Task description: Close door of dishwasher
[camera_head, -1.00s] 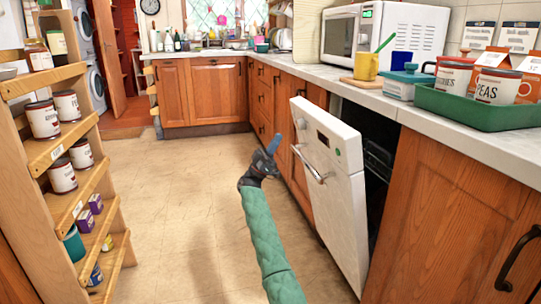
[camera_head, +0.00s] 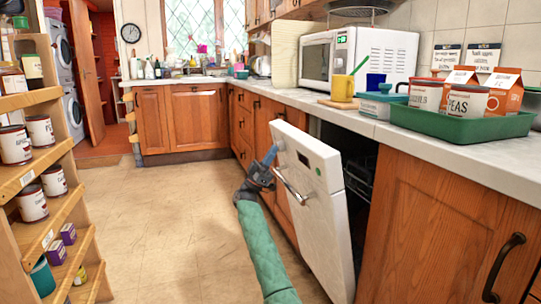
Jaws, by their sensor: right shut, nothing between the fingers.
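The white dishwasher door (camera_head: 318,200) stands partly open, tilted out from the counter, with a bar handle (camera_head: 290,186) on its front. The dark dishwasher interior (camera_head: 359,172) shows in the gap behind the door. My right gripper (camera_head: 270,155) is shut and empty, at the door's upper left edge; whether it touches the door I cannot tell. My right arm in a green sleeve comes up from the bottom of the view. My left gripper is not in view.
Wooden cabinets (camera_head: 433,225) flank the dishwasher under a pale counter. The counter holds a microwave (camera_head: 362,65), a yellow mug (camera_head: 342,88) and a green tray (camera_head: 462,120) of tins and cartons. A shelf rack (camera_head: 62,205) stands at left. The floor (camera_head: 165,215) between is clear.

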